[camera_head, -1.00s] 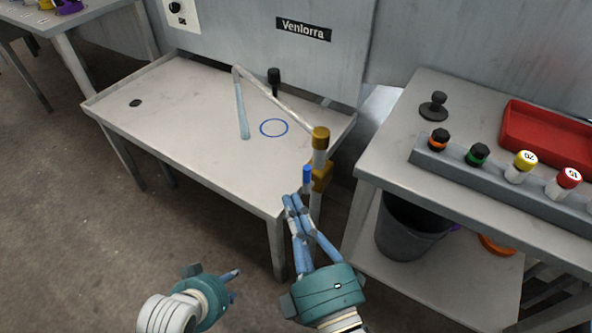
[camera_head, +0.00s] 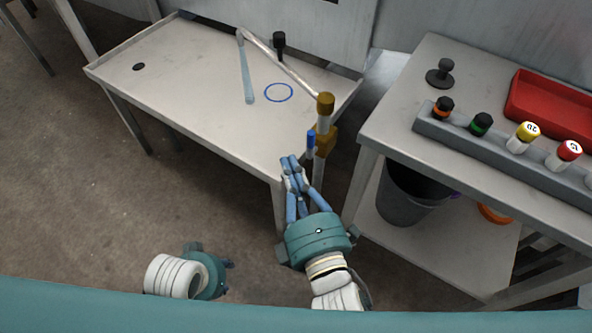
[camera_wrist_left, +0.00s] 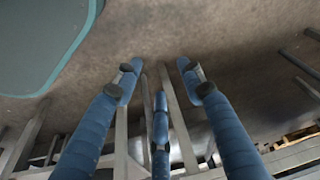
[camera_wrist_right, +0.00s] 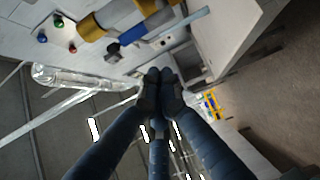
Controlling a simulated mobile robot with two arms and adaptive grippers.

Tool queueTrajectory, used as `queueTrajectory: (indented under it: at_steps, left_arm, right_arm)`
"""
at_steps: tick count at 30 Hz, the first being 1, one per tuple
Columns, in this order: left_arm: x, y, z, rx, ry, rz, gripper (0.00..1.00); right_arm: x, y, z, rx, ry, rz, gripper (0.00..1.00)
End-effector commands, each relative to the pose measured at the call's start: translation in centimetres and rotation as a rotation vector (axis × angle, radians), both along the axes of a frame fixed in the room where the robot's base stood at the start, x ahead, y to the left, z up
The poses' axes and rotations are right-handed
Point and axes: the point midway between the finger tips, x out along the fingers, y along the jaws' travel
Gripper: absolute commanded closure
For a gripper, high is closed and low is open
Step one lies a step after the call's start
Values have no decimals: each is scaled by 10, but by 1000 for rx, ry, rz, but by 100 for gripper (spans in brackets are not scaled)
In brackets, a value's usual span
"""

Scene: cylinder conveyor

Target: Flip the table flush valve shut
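The flush valve is a brass body (camera_head: 325,140) below the table's front right corner, under a brass cylinder (camera_head: 326,106). Its blue handle (camera_head: 311,141) points upright beside the body. In the right wrist view the blue handle (camera_wrist_right: 132,34) lies beyond the fingertips. My right gripper (camera_head: 290,164) is shut with its fingers together and empty. It is just left of and below the handle in the head view, seemingly apart from it. My left gripper (camera_head: 228,264) hangs low at the front left, far from the valve. Its fingers are spread and empty in the left wrist view (camera_wrist_left: 158,75).
The grey table (camera_head: 190,110) carries a pale blue tube (camera_head: 246,75), a black knob and a blue ring mark. A second table at right holds a rack (camera_head: 460,128) of capped cylinders and a red tray (camera_head: 550,115). A dark bin (camera_head: 405,200) stands below it.

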Motion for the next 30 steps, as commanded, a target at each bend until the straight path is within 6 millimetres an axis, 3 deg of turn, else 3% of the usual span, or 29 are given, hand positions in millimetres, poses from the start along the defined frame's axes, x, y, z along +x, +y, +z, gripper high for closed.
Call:
queueTrajectory:
  at_steps: [10, 18, 30]
  left_arm:
    - [-1, 0, 7, -1, -3, 1, 60]
    - [-1, 0, 18, -2, -13, 3, 60]
    - [-1, 0, 21, -3, -15, 2, 60]
  right_arm:
    - [67, 24, 2, 2, -5, 0, 100]
    - [53, -10, -1, -2, 0, 1, 100]
    - [51, -15, 0, 1, 0, 1, 100]
